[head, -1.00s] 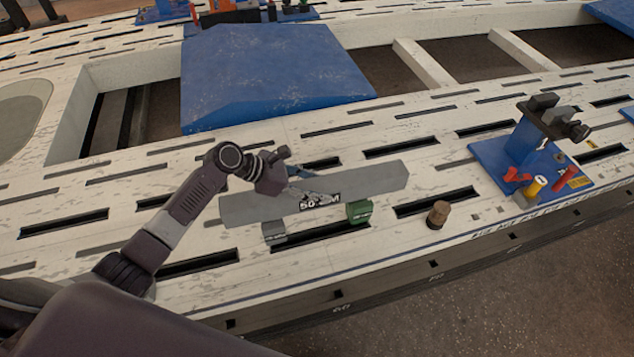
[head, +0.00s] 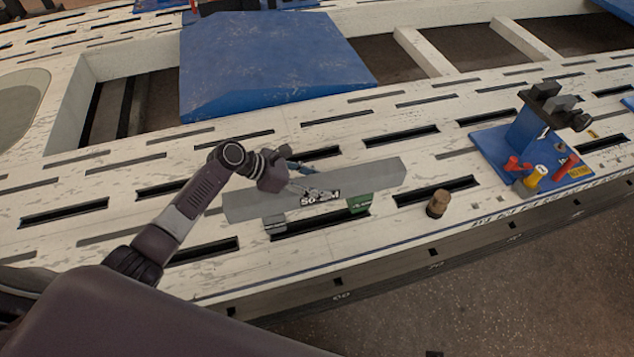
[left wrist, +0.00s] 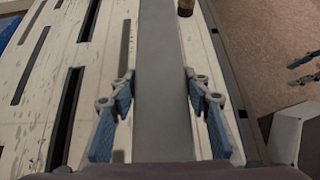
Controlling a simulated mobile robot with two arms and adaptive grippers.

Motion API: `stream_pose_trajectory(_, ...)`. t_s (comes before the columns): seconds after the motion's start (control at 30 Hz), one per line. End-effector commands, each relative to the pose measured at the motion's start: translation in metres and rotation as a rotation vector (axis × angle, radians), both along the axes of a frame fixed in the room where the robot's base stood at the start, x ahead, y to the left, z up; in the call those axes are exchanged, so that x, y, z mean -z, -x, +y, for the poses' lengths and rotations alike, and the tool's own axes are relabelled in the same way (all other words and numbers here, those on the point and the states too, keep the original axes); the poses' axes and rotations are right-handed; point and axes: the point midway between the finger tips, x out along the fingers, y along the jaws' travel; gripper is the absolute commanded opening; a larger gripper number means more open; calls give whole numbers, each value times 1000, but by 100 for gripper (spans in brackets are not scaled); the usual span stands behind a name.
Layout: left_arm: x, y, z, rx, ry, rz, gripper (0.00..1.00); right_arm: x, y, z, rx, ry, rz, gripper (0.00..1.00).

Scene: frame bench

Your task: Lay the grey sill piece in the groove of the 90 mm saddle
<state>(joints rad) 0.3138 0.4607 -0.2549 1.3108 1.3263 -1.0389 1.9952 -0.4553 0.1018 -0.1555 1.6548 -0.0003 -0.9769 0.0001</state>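The grey sill piece (head: 240,206) is a long flat bar lying lengthwise above the bench slots. My left gripper (head: 315,192) straddles its middle; in the left wrist view its fingertips (left wrist: 159,74) meet the two long sides of the sill piece (left wrist: 161,110). A green saddle (head: 359,204) stands under its right half and a small grey saddle (head: 275,227) under its left half. The saddles' size marks are too small to read, and the piece hides their tops, so I cannot tell if it touches a groove. My right gripper (left wrist: 303,70) shows open at the left wrist view's right edge.
A brown cylindrical knob (head: 437,203) stands near the right end of the piece. A blue fixture (head: 530,145) with a dark clamp and red and yellow parts stands farther right. A blue panel (head: 270,65) lies behind. The slotted bench top (head: 90,235) is clear at left.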

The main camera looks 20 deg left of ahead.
Motion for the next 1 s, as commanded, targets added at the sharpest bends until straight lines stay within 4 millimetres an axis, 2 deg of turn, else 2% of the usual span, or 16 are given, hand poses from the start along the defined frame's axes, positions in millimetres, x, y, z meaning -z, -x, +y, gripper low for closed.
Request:
stream_pose_trajectory(0.03, -6, -3, -1, -2, 5, -9, 49, 0, 0, 0, 0, 0, 0, 46)
stream_pose_trajectory(0.17, -3, -2, 0, -1, 2, -6, 63, 0, 0, 0, 0, 0, 0, 46)
stream_pose_trajectory(0.47, 6, 4, 2, 2, -8, 11, 63, 2, 1, -1, -1, 1, 2, 46)
stream_pose_trajectory(0.67, -11, 12, 19, 0, -7, 4, 63, 1, 1, 0, 0, 0, 1, 46)
stream_pose_trajectory(1.0, -57, 40, 65, 0, -5, 0, 63, 1, 1, 0, 0, 0, 0, 46)
